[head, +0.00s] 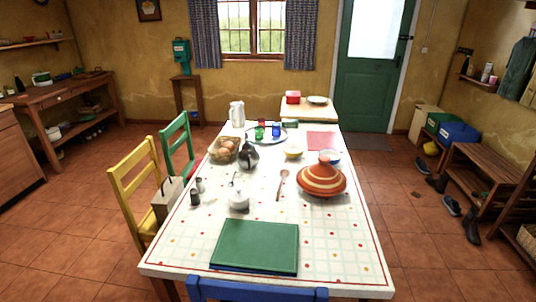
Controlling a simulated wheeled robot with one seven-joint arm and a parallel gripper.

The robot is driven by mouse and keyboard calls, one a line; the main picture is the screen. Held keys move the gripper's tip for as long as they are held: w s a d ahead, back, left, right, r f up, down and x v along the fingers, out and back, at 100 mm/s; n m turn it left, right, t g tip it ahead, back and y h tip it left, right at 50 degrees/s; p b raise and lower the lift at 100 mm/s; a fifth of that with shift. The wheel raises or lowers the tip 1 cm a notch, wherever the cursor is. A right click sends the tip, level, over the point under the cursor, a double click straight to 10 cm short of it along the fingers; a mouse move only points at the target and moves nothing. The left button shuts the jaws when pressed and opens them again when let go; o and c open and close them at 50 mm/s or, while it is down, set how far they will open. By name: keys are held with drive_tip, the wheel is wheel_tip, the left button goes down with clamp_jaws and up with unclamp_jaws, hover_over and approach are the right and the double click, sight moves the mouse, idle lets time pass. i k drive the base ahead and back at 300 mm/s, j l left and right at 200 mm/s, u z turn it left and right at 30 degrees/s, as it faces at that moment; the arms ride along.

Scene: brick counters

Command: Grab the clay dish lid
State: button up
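The clay dish lid (322,177) is a cone-shaped, orange-red lid with pale bands and a small knob on top. It sits on the right half of the long table in the head view, apparently on a low dish whose edge I cannot make out clearly. My gripper is not in view, and nothing is seen touching the lid.
The table (340,240) has a pale checked cloth. A white sugar pot (239,199) and a green board (256,246) are nearer. The cloth right of the board is clear.

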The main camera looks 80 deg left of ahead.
sight(322, 176)
drive_tip(key=u, duration=0.45)
drive_tip(key=j+u, duration=0.15)
drive_tip(key=u, duration=0.3)
drive_tip(key=j+u, duration=0.1)
drive_tip(key=u, duration=0.85)
drive_tip(key=i+j, duration=0.2)
drive_tip(key=j, duration=0.2)
drive_tip(key=i+j+u, duration=0.1)
drive_tip(key=i+j, duration=0.15)
drive_tip(key=j, duration=0.15)
drive_tip(key=i+j+u, duration=0.1)
drive_tip(key=j, duration=0.3)
drive_tip(key=i, duration=0.1)
